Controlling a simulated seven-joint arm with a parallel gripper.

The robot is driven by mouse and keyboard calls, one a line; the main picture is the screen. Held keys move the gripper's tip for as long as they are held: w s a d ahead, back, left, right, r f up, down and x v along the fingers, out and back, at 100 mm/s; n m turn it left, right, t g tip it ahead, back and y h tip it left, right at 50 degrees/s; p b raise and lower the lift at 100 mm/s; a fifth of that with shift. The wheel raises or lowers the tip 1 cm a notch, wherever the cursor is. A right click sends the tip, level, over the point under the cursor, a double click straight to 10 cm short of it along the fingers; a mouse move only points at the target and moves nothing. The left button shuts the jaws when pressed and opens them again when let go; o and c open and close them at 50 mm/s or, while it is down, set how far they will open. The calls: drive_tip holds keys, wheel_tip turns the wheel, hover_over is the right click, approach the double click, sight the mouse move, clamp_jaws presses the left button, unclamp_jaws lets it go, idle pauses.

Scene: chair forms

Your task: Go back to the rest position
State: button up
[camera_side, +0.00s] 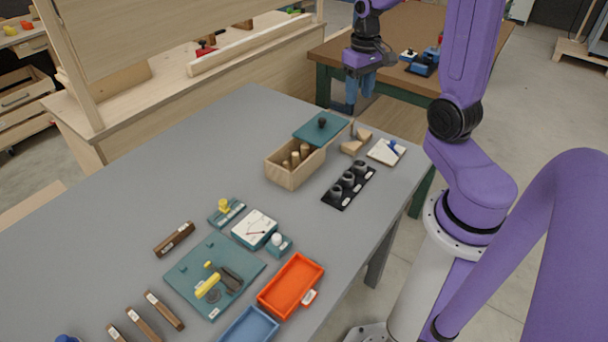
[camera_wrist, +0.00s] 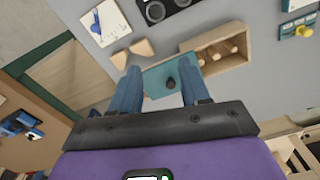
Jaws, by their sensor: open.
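My gripper (camera_side: 357,97) is raised above the far right part of the grey table (camera_side: 130,205), with its blue fingers pointing down. The wrist view shows the fingers (camera_wrist: 161,88) spread apart with nothing held between them. The box is open and holds several wooden pegs. In the wrist view the lid (camera_wrist: 158,80) shows between and beyond the fingers, and the box (camera_wrist: 235,62) is to their right.
Wooden blocks (camera_side: 354,141), a white board with a blue item (camera_side: 387,151) and a black rack (camera_side: 348,186) stand near the box. A teal board (camera_side: 190,280), an orange tray (camera_side: 290,287) and a blue tray (camera_side: 249,328) are nearer. A brown workbench (camera_side: 405,35) stands behind.

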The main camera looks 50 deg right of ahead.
drive_tip(key=s+a+r+n, duration=0.1)
drive_tip(key=s+a+n, duration=0.45)
drive_tip(key=a, duration=0.45)
drive_tip(key=s+a+r+n, duration=0.1)
drive_tip(key=s+a+n, duration=0.4)
drive_tip(key=a, duration=0.5)
drive_tip(key=s+a+n, duration=0.2)
drive_tip(key=s+n, duration=0.3)
drive_tip(key=s, duration=0.2)
drive_tip(key=shift+a, duration=0.4)
drive_tip(key=shift+f, duration=0.1)
